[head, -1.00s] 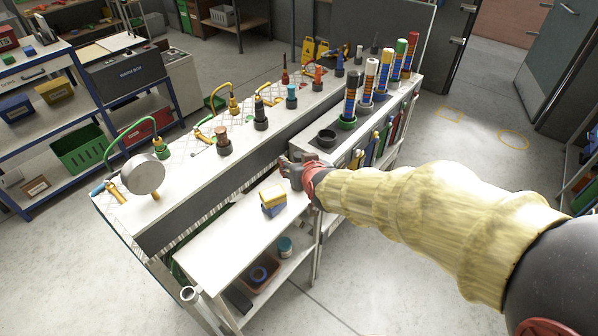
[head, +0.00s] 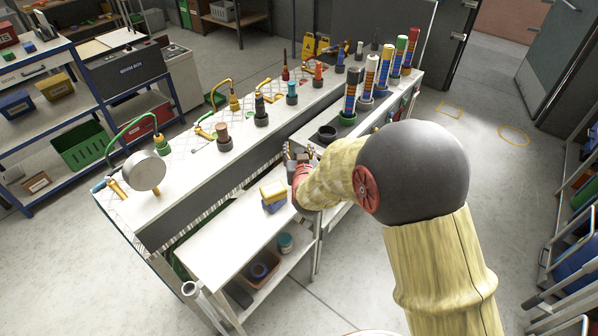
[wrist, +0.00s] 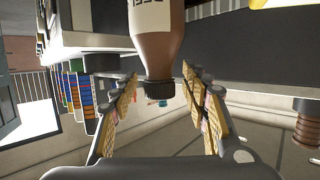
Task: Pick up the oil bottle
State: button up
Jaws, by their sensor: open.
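My gripper (wrist: 160,78) is open, with one patterned finger on each side of the bottle's cap and neck. I cannot tell whether either finger touches it. In the head view my gripper (head: 298,158) is over the back end of the low white bench section, by the dark cup. The bottle is not clearly distinguishable there, being small and partly hidden by my gripper.
A dark cup (head: 327,134) and tall coloured stacks (head: 367,80) stand beyond my gripper. Several fittings line the raised bench, including a copper one (head: 223,137).

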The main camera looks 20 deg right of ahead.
jog(key=x, duration=0.3)
jog(key=shift+w+b, duration=0.15)
jog(key=shift+b, duration=0.15)
jog(key=shift+c, duration=1.2)
grip_shut()
